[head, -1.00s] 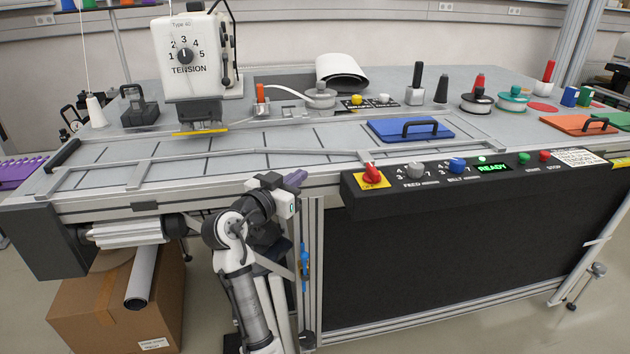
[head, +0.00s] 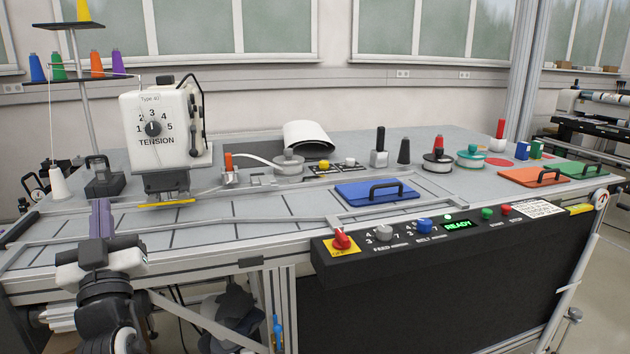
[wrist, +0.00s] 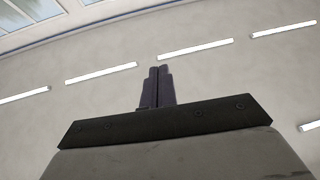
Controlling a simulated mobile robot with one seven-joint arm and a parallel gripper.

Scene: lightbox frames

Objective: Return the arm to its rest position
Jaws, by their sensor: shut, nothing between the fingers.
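My gripper (head: 101,218) is at the lower left of the head view, in front of the table's near left edge. Its purple-grey fingers point upward and are shut with nothing between them. In the wrist view my gripper (wrist: 158,72) shows its two fingers side by side against the ceiling. My dark wrist and white arm link show below the fingers in the head view. The lower arm is cut off by the bottom of the frame.
The white tension unit (head: 168,130) stands just behind and right of my gripper. A thread cone (head: 59,184) and a dark handled block (head: 103,178) are behind it. A blue handled plate (head: 375,193) and the control panel (head: 450,232) lie to the right.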

